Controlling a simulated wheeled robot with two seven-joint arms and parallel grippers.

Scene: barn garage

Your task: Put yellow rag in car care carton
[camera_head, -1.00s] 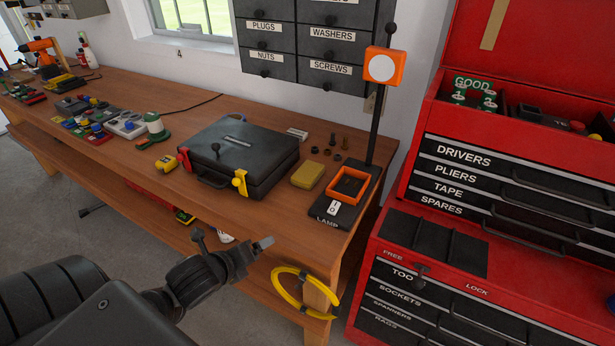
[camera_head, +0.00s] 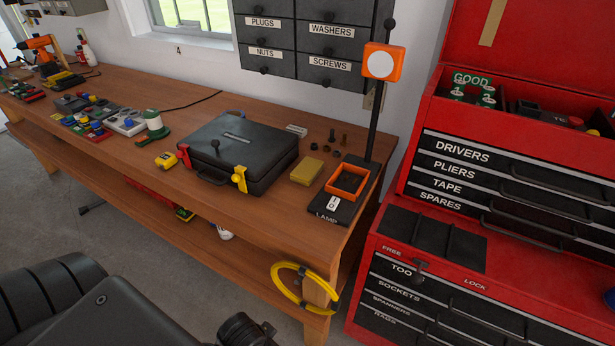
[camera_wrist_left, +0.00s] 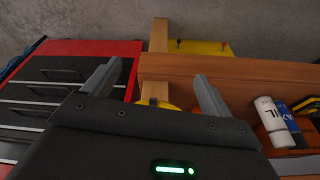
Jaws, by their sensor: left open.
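A yellow block-like piece (camera_head: 307,171), possibly the folded yellow rag, lies on the bench between the black case and the lamp. No carton marked car care can be made out. In the left wrist view, a white bottle (camera_wrist_left: 272,120) stands in or by an orange-brown holder at the right, which I cannot identify. My left gripper (camera_wrist_left: 156,70) is open and empty, its fingers apart before a wooden bench part. In the head view only my left arm and wrist show at the bottom edge; the fingertips are cut off. My right gripper is not in view.
The black case (camera_head: 240,153) and the lamp base (camera_head: 335,207) stand on the wooden bench (camera_head: 250,222). A yellow hose loop (camera_head: 290,290) hangs at the bench's front leg. The red tool chest (camera_head: 400,228) stands to the right. A lower shelf runs under the bench.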

